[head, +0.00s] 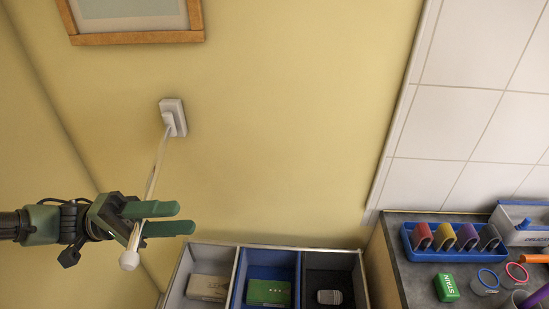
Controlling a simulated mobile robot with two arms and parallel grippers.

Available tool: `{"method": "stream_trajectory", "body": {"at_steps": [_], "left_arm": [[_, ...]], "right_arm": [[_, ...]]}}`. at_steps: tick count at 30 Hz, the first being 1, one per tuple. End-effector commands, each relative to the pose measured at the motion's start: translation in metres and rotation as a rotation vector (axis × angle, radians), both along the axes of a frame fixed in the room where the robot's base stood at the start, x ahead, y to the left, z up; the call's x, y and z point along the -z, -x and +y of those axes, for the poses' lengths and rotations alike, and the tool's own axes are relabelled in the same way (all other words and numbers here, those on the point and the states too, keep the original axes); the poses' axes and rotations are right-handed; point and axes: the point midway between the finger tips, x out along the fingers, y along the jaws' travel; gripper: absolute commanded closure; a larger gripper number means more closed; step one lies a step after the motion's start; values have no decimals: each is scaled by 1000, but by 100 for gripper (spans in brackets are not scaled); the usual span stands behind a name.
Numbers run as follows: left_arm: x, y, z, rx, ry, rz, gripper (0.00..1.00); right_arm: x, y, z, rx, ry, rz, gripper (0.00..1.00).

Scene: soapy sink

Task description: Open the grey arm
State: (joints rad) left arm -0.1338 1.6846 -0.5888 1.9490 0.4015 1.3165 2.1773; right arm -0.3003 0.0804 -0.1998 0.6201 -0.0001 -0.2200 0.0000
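My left gripper (184,218) comes in from the left on a dark grey arm, with two green fingers. It is shut on a white cord (154,178), which runs straight down from a white wall plug (169,121). The cord passes behind the upper finger and shows again by the lower one. It ends in a rounded white knob (129,261) below the gripper. The fingers lie close together with only a narrow gap, and their grip surfaces are hidden. My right gripper is not in view. No other grey arm shows.
A bin with three compartments (238,253) stands below, holding small boxes and a grey device. At the right, a counter (409,262) carries a blue rack (424,255), a green box (447,288) and several cups. A framed picture (136,37) hangs above. The yellow wall between is clear.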

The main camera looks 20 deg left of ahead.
Motion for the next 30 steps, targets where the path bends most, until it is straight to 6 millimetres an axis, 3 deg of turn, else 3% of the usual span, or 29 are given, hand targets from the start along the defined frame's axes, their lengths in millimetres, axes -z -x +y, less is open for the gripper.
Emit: {"method": "stream_trajectory", "body": {"at_steps": [15, 30], "left_arm": [[-2, -70, -77, -343, 12, -1, 62], [-2, -138, -115, -607, 8, 1, 62]], "right_arm": [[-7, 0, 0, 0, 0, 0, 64], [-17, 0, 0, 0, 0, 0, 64]]}}
